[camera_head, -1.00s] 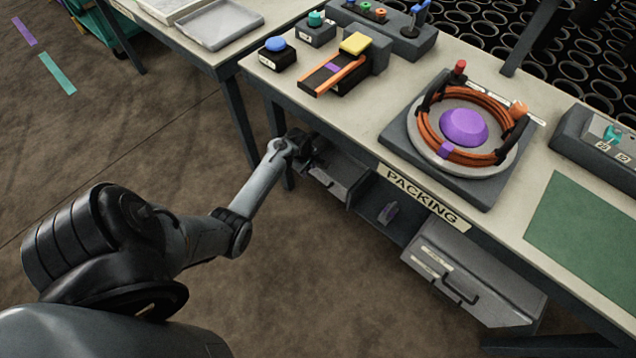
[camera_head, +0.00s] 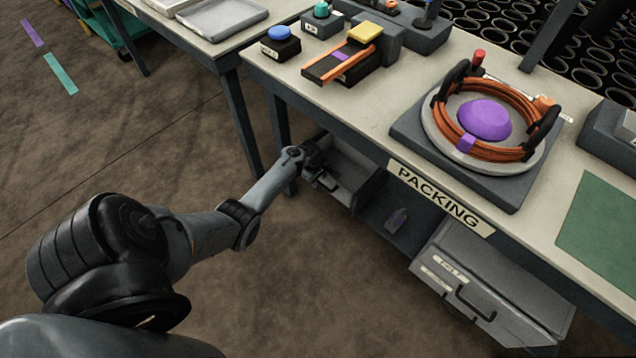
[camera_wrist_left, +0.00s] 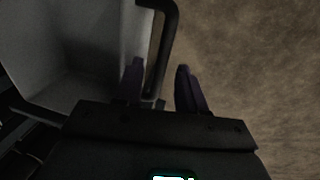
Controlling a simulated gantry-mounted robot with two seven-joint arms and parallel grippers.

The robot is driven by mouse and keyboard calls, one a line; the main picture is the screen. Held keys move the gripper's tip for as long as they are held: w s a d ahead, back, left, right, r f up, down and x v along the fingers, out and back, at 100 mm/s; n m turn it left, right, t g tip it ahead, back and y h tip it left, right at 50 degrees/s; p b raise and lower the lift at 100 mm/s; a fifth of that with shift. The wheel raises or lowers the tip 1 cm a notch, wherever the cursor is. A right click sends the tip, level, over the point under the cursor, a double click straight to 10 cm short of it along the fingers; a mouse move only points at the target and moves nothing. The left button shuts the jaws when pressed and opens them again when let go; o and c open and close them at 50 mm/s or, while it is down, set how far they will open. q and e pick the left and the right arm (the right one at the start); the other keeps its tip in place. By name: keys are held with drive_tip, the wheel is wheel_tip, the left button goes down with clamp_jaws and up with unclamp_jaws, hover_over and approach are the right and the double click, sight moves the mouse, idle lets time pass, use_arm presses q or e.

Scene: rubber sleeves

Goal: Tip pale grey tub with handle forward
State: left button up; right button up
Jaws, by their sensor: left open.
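The pale grey tub with handle (camera_head: 352,180) hangs under the near edge of the packing table, at the left end, and its inside shows from above. In the left wrist view the tub (camera_wrist_left: 75,55) fills the upper left, with its dark bar handle (camera_wrist_left: 165,45) beside it. My left gripper (camera_head: 322,172) is at the tub's front. In the left wrist view my left gripper (camera_wrist_left: 161,82) is open, with the handle's lower part between its two dark fingers. I cannot tell whether either finger touches it. My right gripper is not in view.
A second grey labelled tub (camera_head: 505,290) with a handle hangs further right. A small purple-grey thing (camera_head: 397,220) lies between the tubs. The table (camera_head: 370,120) above carries a coil of orange hose (camera_head: 515,150). The floor (camera_head: 300,290) in front is clear.

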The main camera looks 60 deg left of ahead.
use_arm(q)
drive_tip(key=shift+f, duration=0.35)
clamp_jaws()
